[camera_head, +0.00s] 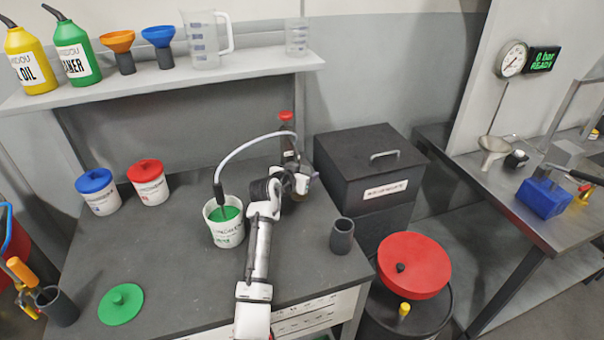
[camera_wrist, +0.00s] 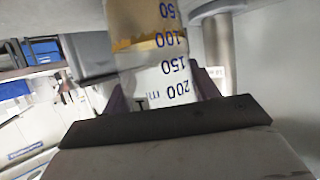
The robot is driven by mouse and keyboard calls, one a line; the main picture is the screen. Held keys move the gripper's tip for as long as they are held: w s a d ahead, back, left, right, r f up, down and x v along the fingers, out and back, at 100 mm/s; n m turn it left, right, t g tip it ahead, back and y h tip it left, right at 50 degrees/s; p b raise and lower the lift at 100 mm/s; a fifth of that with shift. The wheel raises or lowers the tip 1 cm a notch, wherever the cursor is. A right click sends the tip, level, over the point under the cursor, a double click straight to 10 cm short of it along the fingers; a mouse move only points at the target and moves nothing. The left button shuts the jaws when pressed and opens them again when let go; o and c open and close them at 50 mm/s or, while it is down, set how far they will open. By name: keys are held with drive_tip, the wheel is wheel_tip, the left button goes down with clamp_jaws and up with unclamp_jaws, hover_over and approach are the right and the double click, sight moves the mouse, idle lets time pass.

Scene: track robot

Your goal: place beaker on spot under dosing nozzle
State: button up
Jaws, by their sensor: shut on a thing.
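A clear beaker (camera_wrist: 165,78) with blue marks up to 200 ml fills the middle of the wrist view, which shows it upside down. It holds amber liquid up to about the 100 mark. My gripper (camera_wrist: 161,93) is shut on the beaker, with a purple-grey finger on each side.
A white bucket (camera_head: 226,233) of green liquid with a hose (camera_head: 243,148) in it stands left of my arm. A dark cup (camera_head: 342,236) and black box (camera_head: 371,160) are on the right. A green lid (camera_head: 121,304) lies front left.

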drive_tip(key=shift+f, duration=0.15)
drive_tip(key=o, duration=1.1)
